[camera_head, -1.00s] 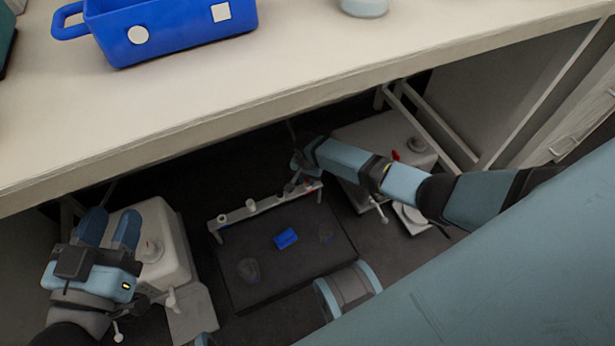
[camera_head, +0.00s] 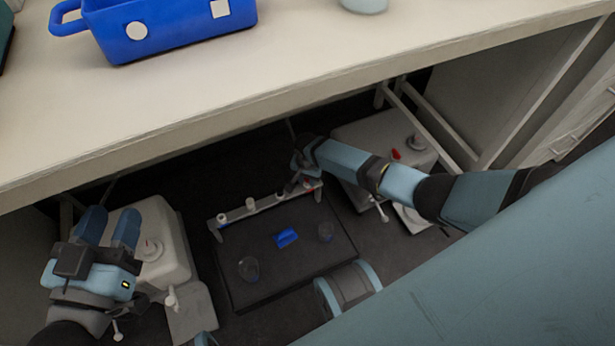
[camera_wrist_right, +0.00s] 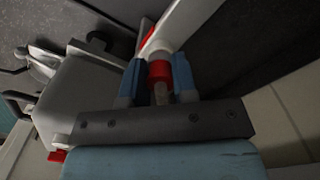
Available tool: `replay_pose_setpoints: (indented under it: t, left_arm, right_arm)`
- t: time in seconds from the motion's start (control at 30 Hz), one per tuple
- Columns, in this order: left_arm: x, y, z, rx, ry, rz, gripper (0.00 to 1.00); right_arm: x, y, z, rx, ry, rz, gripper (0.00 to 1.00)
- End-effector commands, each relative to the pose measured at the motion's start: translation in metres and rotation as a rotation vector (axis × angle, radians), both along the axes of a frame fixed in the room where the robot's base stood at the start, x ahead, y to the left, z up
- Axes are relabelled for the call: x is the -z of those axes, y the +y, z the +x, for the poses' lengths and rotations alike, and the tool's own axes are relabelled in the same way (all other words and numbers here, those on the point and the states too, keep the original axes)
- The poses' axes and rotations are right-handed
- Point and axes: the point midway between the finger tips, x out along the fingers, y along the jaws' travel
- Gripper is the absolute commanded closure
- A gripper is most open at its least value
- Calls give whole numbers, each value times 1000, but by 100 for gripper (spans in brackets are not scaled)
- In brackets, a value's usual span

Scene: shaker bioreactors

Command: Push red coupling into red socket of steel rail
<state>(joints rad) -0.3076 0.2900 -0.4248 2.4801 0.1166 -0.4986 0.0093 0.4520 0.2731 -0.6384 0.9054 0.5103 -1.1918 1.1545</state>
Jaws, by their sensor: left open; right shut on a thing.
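The red coupling (camera_wrist_right: 160,71) is between the fingers of my right gripper (camera_wrist_right: 159,78) in the right wrist view. The gripper is shut on it, and a pale stub shows below the coupling. The coupling's upper end is close to the pale steel rail (camera_wrist_right: 187,22); whether it is inside a socket cannot be told. A red patch (camera_wrist_right: 149,38), likely the red socket, shows on the rail beyond it. In the head view the rail (camera_head: 266,203) lies along the back of the dark platform, with my right gripper (camera_head: 300,181) at its right end. My left gripper (camera_head: 108,228) is open and empty.
The dark platform (camera_head: 285,270) carries a blue block (camera_head: 286,238) and two clear vessels (camera_head: 249,268). Pale units stand left (camera_head: 170,230) and right (camera_head: 375,138) under the bench (camera_head: 300,75). A blue bin (camera_head: 170,30) stands on the bench.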

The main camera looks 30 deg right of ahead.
Motion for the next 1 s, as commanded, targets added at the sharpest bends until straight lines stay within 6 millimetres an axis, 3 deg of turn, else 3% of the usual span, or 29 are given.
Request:
replay_pose_setpoints:
  t: [0.17, 0.2, 0.3, 0.73, 0.9, 1.0]
  left_arm:
    - [0, 0, 0, 0, 0, 0, 57]
    - [0, 0, 0, 0, 0, 0, 57]
    - [0, 0, 0, 0, 0, 0, 57]
    - [4, -1, -2, 7, 28, -17, 57]
    - [7, -10, -17, 2, 191, -110, 57]
    - [-3, -12, -21, -4, 207, -151, 57]
  right_arm:
    - [1, 0, 0, 0, 0, 0, 99]
    - [1, 0, 0, 0, 0, 0, 65]
    - [1, 0, 0, 0, 0, 0, 44]
    - [1, 0, 0, 0, 1, -1, 44]
    - [-43, 0, 0, 0, -1, 1, 44]
    - [-68, 0, 0, 0, -1, 1, 44]
